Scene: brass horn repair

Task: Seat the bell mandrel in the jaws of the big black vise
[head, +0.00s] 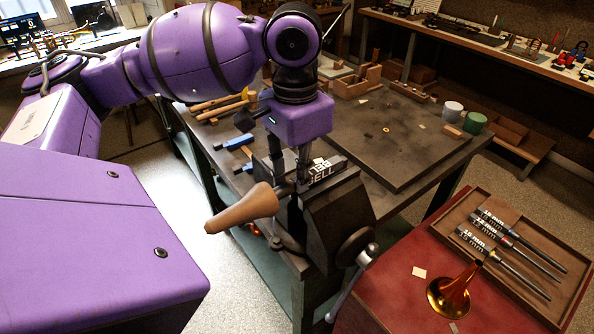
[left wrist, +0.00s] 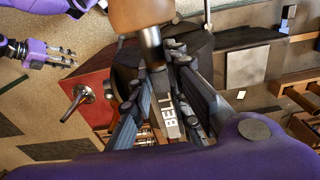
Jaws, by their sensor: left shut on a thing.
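In the left wrist view the block (left wrist: 170,118) sits between my fingers. My right gripper (left wrist: 62,55) shows there, small, fingers apart.
The vise stands at the near corner of a dark workbench (head: 400,150) with hammers and wooden blocks. On the red bench (head: 390,290) at right are a brass bell (head: 455,293) and a wooden tray (head: 478,200) of labelled rods. The vise handle (head: 350,285) sticks out in front.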

